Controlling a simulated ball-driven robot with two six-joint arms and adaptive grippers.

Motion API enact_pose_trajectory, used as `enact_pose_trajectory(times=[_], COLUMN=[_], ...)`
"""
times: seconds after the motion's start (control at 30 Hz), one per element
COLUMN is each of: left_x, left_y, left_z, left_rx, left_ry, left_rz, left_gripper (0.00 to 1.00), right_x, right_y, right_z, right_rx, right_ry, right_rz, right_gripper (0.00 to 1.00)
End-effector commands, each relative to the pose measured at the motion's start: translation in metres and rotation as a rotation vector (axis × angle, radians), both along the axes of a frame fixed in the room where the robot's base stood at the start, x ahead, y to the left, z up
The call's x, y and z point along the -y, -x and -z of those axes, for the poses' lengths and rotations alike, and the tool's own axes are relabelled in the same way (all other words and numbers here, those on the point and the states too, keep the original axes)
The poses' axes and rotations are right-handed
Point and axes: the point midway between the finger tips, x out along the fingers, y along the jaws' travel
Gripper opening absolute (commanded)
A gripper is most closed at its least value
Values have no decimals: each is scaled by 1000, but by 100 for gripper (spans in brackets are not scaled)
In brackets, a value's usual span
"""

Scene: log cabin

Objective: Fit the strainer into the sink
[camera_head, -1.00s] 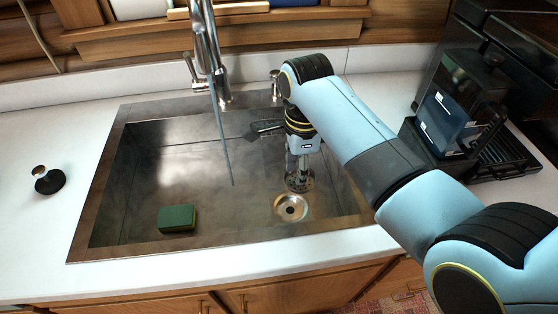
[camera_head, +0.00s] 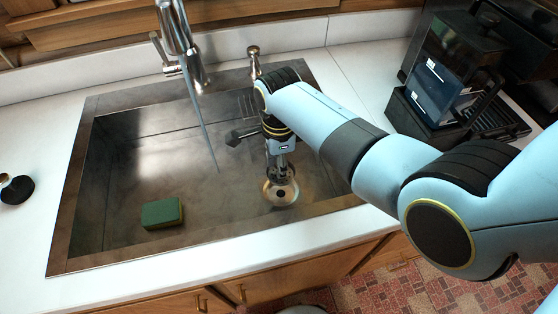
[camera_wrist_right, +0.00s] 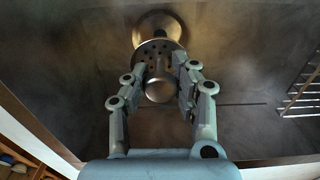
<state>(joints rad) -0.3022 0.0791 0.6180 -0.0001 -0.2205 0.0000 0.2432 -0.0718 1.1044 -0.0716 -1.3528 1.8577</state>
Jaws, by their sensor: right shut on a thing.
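The sink (camera_head: 72,205) is a wide steel basin set in the white counter. Its round drain (camera_head: 270,197) is a brassy ring with a dark hole, on the basin floor at the right; it also shows in the right wrist view (camera_wrist_right: 150,22). My right gripper (camera_head: 279,168) points down into the basin. It is shut on the round knob of the strainer (camera_wrist_right: 158,88), whose perforated disc faces the drain. The disc overlaps the near part of the drain in the right wrist view. I cannot tell whether it touches the drain. My left gripper is out of view.
A green sponge (camera_head: 162,213) lies on the basin floor at the left. The faucet (camera_head: 183,55) hangs over the basin's back, with a stream running down. A black-based stopper-like object (camera_head: 16,189) sits on the left counter. A dark coffee machine (camera_head: 450,80) stands at the right.

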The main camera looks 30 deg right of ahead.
Motion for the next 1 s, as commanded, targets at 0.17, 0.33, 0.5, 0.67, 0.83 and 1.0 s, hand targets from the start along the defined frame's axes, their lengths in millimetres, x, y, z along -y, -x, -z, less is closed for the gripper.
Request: enact_pose_trajectory(times=[0.17,0.33,0.5,0.67,0.83,1.0], left_x=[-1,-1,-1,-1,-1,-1], left_y=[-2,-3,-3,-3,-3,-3], left_z=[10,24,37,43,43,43], left_rx=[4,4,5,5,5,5], left_ry=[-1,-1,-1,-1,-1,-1], left_rz=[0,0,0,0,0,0], left_gripper=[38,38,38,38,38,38], right_x=[0,0,0,0,0,0], right_y=[0,0,-1,0,0,0], right_z=[13,31,49,57,58,57], right_rx=[1,0,1,1,1,1], right_ry=[0,0,0,0,0,0], right_rz=[0,0,0,0,0,0], right_gripper=[0,0,0,0,0,0])
